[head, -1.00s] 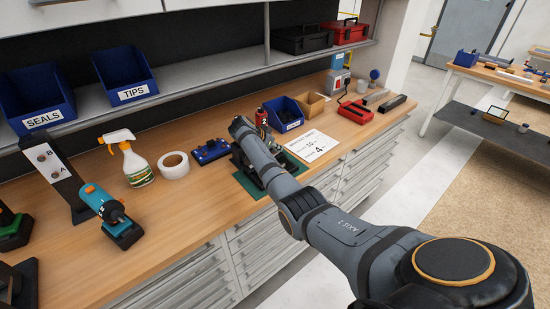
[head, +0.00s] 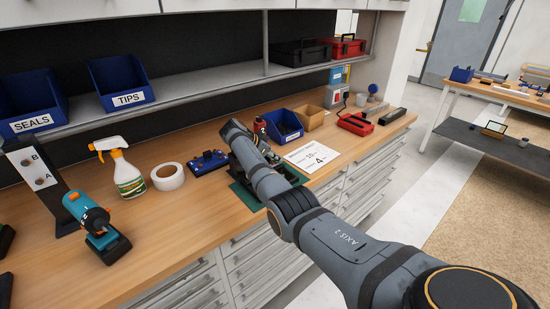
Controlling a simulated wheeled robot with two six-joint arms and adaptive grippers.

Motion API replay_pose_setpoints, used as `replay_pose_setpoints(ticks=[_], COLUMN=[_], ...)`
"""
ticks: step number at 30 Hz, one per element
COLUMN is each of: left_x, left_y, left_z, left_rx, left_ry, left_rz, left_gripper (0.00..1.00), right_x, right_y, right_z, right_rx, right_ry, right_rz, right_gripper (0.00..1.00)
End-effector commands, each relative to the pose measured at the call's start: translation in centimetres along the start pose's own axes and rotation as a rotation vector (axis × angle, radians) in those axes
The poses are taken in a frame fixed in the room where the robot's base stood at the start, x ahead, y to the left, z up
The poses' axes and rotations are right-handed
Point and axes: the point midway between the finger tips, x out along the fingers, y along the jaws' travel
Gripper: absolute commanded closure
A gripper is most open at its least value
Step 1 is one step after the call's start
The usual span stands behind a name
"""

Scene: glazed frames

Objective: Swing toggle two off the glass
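My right arm reaches in from the lower right, and its wrist end hangs over a green mat (head: 245,195) on the wooden bench. My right gripper (head: 242,163) is a dark shape under the wrist, partly hidden by my own arm. I cannot make out its fingertips or whether they hold anything. A dark fixture seems to stand on the mat around the gripper, but the arm covers most of it. The glass and the toggles, including toggle two, cannot be told apart here. My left gripper is not in view.
A blue tool block (head: 208,162), tape roll (head: 167,177), spray bottle (head: 121,173) and drill (head: 98,220) stand left of the mat. A shelf (head: 190,88) runs behind.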

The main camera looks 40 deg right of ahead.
Motion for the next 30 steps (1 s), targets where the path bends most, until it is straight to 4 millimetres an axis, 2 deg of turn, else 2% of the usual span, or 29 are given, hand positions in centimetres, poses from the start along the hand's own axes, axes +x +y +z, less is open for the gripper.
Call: replay_pose_setpoints(ticks=[1, 4, 5, 15, 17, 27, 30], left_x=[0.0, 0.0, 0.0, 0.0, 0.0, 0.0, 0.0], left_y=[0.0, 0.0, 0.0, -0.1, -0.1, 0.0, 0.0], left_z=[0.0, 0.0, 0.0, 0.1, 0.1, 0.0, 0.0], left_rx=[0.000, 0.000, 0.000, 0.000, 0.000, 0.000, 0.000], left_ry=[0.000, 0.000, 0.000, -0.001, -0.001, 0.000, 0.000], left_rz=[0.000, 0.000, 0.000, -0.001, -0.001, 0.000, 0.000], left_gripper=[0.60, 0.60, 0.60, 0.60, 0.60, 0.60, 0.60], right_x=[0.1, 0.1, 0.1, -0.5, -1.4, -9.3, -10.8], right_y=[0.1, 0.1, 0.0, 0.0, -0.1, -0.1, 0.0], right_z=[0.2, 0.1, 0.1, 0.0, 0.0, 0.1, 0.1], right_rx=[-0.003, -0.002, -0.002, -0.001, -0.001, -0.001, -0.003], right_ry=[-0.002, -0.001, -0.001, 0.001, 0.000, -0.001, -0.001], right_rz=[0.003, 0.002, 0.002, -0.001, -0.002, -0.002, 0.000], right_gripper=[0.77, 0.64, 0.62, 0.62, 0.62, 0.62, 0.62])
